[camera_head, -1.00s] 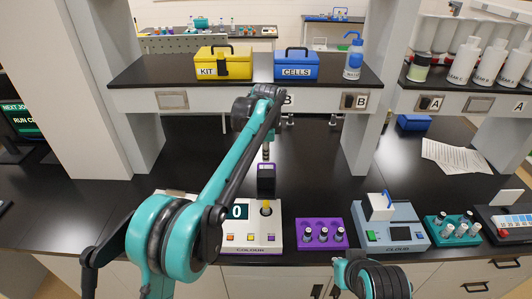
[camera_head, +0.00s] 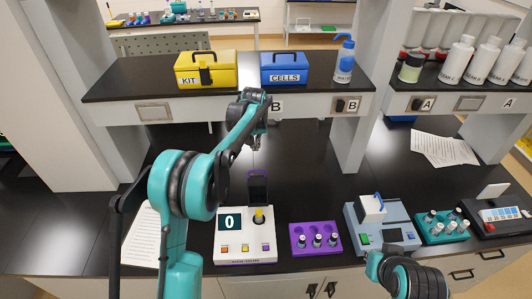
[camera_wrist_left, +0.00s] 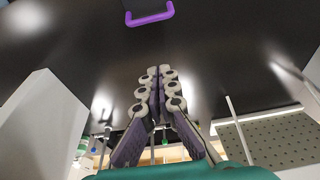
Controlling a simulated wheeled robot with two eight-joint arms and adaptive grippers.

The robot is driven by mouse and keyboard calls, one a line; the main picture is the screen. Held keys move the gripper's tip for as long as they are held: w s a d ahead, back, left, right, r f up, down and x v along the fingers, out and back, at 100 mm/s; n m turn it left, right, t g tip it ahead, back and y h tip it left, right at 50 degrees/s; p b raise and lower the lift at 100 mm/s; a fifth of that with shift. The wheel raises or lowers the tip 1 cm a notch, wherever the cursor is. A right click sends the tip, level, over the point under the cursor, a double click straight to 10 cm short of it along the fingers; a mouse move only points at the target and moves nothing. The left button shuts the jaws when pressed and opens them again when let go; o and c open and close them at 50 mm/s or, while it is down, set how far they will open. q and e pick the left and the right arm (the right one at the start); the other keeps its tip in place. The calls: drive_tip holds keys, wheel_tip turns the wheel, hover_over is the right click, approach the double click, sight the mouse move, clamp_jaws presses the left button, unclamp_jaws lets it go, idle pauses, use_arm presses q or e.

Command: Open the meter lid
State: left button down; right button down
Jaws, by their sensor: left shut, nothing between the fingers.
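The white colour meter (camera_head: 230,246) stands at the bench's front edge, its display reading 0. Its dark, purple-edged lid (camera_head: 258,188) stands raised at the meter's back, and a yellow-topped piece (camera_head: 258,215) shows in front of it. In the left wrist view a purple handle (camera_wrist_left: 150,18) shows at the top, beyond the fingers. My left gripper (camera_head: 256,143) is above and behind the lid, apart from it. In the left wrist view its fingers (camera_wrist_left: 154,75) are closed together with nothing between them. Part of my right arm shows at the lower right; its fingers are not visible.
A purple vial rack (camera_head: 297,246), the CLOUD meter (camera_head: 402,236) with a blue-handled white lid, and a teal rack (camera_head: 428,235) stand to the right. The shelf (camera_head: 125,85) holding the yellow KIT box and blue CELLS box overhangs behind. Bench behind the racks is clear.

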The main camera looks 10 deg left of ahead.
use_arm(q)
drive_tip(key=d+x, duration=0.1)
drive_tip(key=x, duration=0.9)
drive_tip(key=s, duration=0.4)
drive_tip(key=shift+d+r, duration=0.1)
drive_tip(key=shift+r, duration=0.3)
drive_tip(key=shift+w, duration=0.15)
drive_tip(key=shift+s+r, duration=0.1)
drive_tip(key=shift+s, duration=0.1)
drive_tip(key=shift+s+d+r+t, duration=0.15)
drive_tip(key=shift+s+r+t, duration=0.1)
drive_tip(key=shift+s+t, duration=0.25)
drive_tip(key=s+d+r+t+y+b, duration=0.1)
drive_tip(key=s+d+r+t+b, duration=0.1)
drive_tip(key=s+t+b, duration=0.2)
drive_tip(key=shift+s+t+y+b, duration=0.3)
drive_tip(key=shift+s+t+b, duration=0.15)
drive_tip(key=shift+s, duration=0.85)
drive_tip(key=shift+r, duration=0.1)
